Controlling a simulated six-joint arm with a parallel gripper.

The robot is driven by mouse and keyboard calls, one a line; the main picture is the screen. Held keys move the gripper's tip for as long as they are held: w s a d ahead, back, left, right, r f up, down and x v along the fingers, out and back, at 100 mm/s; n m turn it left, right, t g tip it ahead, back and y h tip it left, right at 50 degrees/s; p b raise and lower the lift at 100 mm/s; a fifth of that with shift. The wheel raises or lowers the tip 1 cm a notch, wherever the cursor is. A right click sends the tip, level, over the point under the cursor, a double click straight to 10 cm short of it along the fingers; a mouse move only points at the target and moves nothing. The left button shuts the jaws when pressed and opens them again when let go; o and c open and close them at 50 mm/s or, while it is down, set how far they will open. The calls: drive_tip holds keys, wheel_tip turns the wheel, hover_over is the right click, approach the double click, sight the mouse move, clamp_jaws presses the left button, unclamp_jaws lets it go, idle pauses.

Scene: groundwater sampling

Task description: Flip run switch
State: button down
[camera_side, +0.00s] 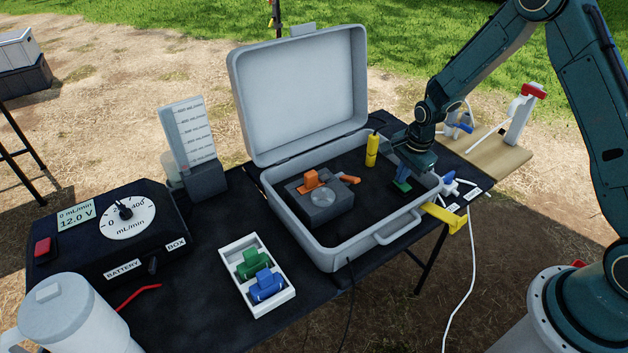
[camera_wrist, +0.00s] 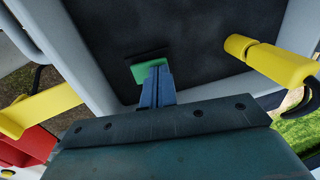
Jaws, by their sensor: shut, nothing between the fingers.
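The black battery box (camera_side: 110,232) stands at the left of the table, with a dial and a display reading 0 mL/min and 12.0 V. A red rocker switch (camera_side: 43,247) is on its left end, and a small black toggle (camera_side: 153,266) is on its front; I cannot tell which is the run switch. My gripper (camera_side: 402,186) is shut and empty over the right part of the open grey case (camera_side: 352,258), far from the box. In the wrist view, the shut blue fingers (camera_wrist: 156,74) point at a green piece (camera_wrist: 145,72) against the dark case floor.
A grey pump block (camera_side: 325,207) with an orange clamp and a yellow cylinder (camera_side: 372,150) are in the case. A white tray (camera_side: 257,278) holds green and blue clamps. A graduated cylinder (camera_side: 190,135) stands behind the box, and a white jug (camera_side: 68,315) stands in front.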

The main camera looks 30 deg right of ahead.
drive_tip(key=shift+s+f, duration=0.15)
drive_tip(key=shift+s, duration=0.75)
drive_tip(key=shift+w, duration=0.1)
idle(0.3)
drive_tip(key=shift+r, duration=0.25)
drive_tip(key=shift+r, duration=0.5)
wheel_tip(320, 180, up, 12)
drive_tip(key=s, duration=0.2)
drive_tip(key=shift+s+r, duration=0.25)
drive_tip(key=shift+s, duration=0.15)
